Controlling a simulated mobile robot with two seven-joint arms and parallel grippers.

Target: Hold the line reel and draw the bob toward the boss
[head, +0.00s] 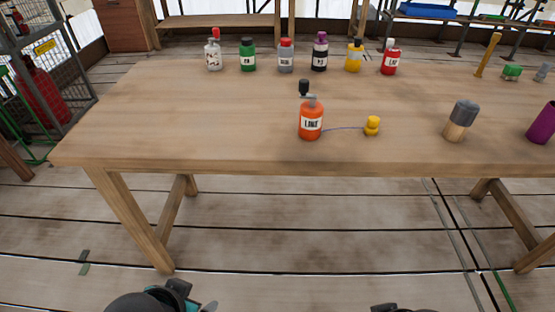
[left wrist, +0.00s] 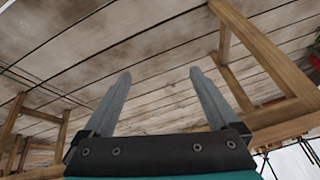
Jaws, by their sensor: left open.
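The orange line reel (head: 311,122), a bottle-like body with a white label and grey top, stands upright on the table. A thin pale line runs from its right side to a small yellow bob (head: 372,126) on the tabletop. I cannot tell for certain which thing is the boss. My left gripper (head: 192,302) is low at the bottom edge of the head view, in front of and below the table, far from the reel. In the left wrist view its two fingers (left wrist: 160,75) are apart and empty. A dark part of my right arm shows at the bottom edge; its fingers are hidden.
On the wooden table (head: 220,125), several labelled bottles stand along the back edge. A grey-topped wooden piece (head: 460,121) and a purple cylinder (head: 542,124) stand to the right. A small black-capped item (head: 304,87) is behind the reel. The table's left part is clear.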

